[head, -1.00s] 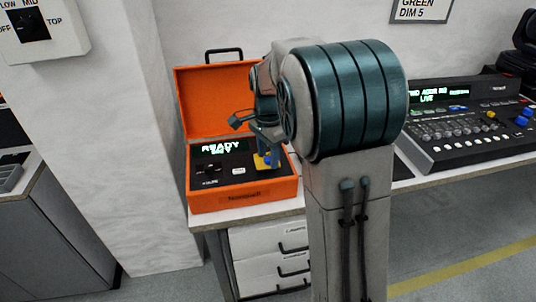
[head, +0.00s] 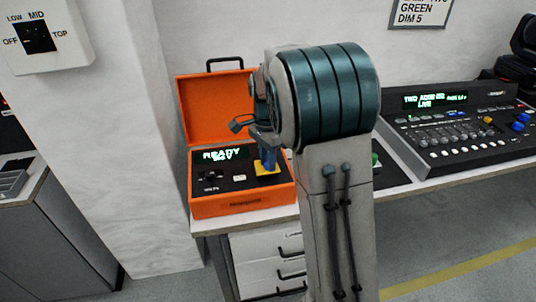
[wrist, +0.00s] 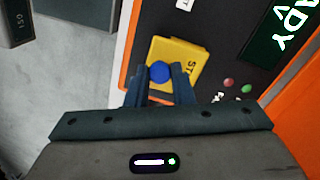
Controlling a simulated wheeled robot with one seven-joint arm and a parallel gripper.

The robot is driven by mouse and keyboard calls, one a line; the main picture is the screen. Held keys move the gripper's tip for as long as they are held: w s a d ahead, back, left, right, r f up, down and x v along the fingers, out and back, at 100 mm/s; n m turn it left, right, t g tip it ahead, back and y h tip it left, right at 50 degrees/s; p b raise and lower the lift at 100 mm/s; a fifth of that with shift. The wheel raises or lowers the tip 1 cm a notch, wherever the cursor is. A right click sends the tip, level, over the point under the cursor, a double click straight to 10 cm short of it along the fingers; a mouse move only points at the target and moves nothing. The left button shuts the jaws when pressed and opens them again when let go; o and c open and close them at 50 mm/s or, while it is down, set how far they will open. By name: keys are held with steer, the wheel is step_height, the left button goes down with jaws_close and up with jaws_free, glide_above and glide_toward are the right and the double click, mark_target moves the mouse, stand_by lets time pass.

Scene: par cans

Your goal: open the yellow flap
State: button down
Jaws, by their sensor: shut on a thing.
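The yellow flap (wrist: 178,48) with black lettering lies on the dark panel of an orange case (head: 240,206); in the head view the flap (head: 275,172) shows at the panel's right side, partly covered by my fingers. A round blue knob (wrist: 160,72) sits on the flap. My gripper (wrist: 159,88) is shut on the blue knob, one finger on each side. In the head view my gripper (head: 266,160) points down at the flap. The flap looks about flat on the panel; a small lift is hard to tell.
The case's orange lid (head: 215,110) stands open behind the panel. A lit READY display (head: 222,155) and a black switch (head: 212,175) are left of the flap. A mixing console (head: 460,125) stands right on the same bench. A wall switch box (head: 40,38) is at upper left.

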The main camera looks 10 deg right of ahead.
steer(key=r+g+p, duration=0.1)
steer(key=p, duration=0.2)
steer(key=w+g+p, duration=0.1)
steer(key=g+p, duration=0.1)
steer(key=p, duration=0.2)
steer(key=shift+w+r, duration=0.15)
steer(key=shift+r, duration=0.25)
steer(key=w+g+p, duration=0.1)
steer(key=g+p, duration=0.1)
steer(key=p, duration=0.2)
steer(key=shift+w+r+p, duration=0.1)
steer(key=shift+p, duration=0.2)
steer(key=shift+w+g+p, duration=0.3)
steer(key=shift+g+p, duration=0.4)
steer(key=shift+p, duration=0.2)
steer(key=c, duration=1.3)
jaws_free()
steer(key=shift+o, duration=0.2)
steer(key=shift+w, duration=0.1)
